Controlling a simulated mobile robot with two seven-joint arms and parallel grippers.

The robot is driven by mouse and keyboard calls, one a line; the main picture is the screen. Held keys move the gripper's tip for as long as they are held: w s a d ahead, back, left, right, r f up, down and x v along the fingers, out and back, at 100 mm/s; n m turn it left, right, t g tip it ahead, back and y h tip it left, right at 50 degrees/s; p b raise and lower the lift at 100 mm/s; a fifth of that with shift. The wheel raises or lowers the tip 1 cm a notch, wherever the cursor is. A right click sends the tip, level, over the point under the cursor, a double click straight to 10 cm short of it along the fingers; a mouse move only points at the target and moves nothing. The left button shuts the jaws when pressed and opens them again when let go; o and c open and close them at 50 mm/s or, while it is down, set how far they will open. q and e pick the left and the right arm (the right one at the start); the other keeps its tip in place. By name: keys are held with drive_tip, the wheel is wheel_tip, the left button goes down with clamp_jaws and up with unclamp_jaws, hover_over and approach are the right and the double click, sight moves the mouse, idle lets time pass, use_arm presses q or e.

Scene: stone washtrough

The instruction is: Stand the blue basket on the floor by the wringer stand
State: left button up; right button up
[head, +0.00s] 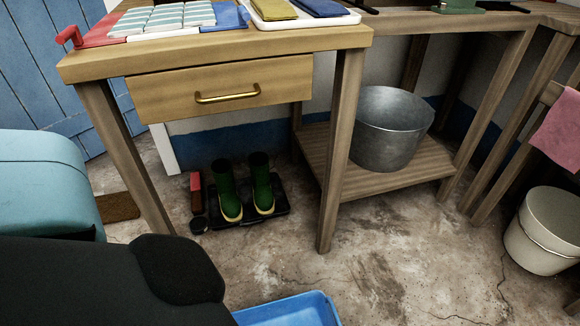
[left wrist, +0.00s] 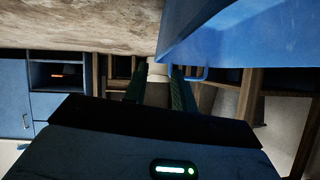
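The blue basket (head: 288,310) shows at the bottom edge of the head view, only its rim and part of the inside, just right of my dark left arm. In the left wrist view the blue basket (left wrist: 240,35) fills the upper right, close to the camera, with a small blue loop at its lower edge. My left gripper (left wrist: 158,72) has two dark fingers beside that lower edge, with a pale piece between them. I cannot tell whether they hold the basket. My right gripper is in neither view. I cannot make out the wringer stand with certainty.
A wooden bench (head: 230,55) with a drawer stands ahead. Green boots (head: 263,185) stand on a dark tray below it. A metal tub (head: 388,128) is on the low shelf. A pale bucket (head: 545,230) stands at the right. The concrete floor (head: 400,250) in the middle is clear.

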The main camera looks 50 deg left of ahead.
use_arm(q)
drive_tip(key=p+v, duration=0.2)
drive_tip(key=v, duration=0.6)
drive_tip(key=shift+p, duration=0.3)
